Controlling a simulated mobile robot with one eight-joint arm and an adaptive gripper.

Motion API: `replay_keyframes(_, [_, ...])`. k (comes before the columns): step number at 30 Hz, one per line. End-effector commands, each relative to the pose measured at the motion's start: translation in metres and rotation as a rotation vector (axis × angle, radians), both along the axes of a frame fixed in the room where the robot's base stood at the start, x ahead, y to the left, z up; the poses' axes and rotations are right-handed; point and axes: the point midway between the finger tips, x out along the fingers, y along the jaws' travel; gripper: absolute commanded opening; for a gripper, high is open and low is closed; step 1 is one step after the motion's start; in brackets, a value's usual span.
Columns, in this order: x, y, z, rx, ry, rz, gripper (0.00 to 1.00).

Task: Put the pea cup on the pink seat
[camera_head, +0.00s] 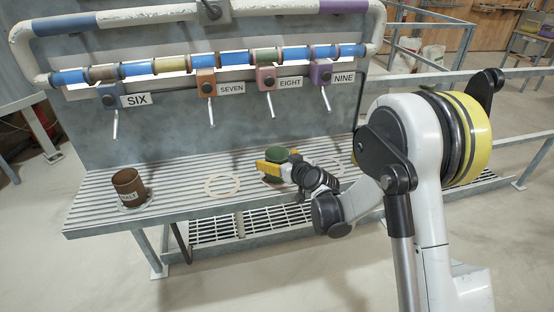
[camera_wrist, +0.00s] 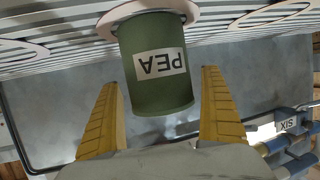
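The green pea cup (camera_wrist: 155,75), with a white PEA label, appears upside down in the wrist view. Its base meets a pale pinkish ring seat (camera_wrist: 107,24), and it looks upright there. In the head view the cup (camera_head: 277,153) is partly hidden by my gripper (camera_head: 281,162). My gripper's yellow fingers (camera_wrist: 160,80) stand open on both sides of the cup, with a narrow gap showing at each side. I cannot tell whether the cup's base rests fully on the ring.
A brown labelled cup (camera_head: 130,187) stands on a ring at the bench's left. An empty cream ring (camera_head: 222,186) lies between the cups. The slatted bench (camera_head: 180,190) sits below several levers, including the pink EIGHT one (camera_head: 266,79) and purple NINE one (camera_head: 321,73).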

Motion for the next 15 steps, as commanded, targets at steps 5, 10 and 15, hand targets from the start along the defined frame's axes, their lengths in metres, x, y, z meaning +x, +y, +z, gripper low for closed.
replay_keyframes(5, [0.000,0.000,0.000,0.000,0.000,0.000,0.93])
replay_keyframes(10, [-0.007,-0.004,0.008,0.000,0.000,-0.001,0.93])
replay_keyframes(15, [-0.036,-0.021,0.022,0.000,0.000,-0.001,0.93])
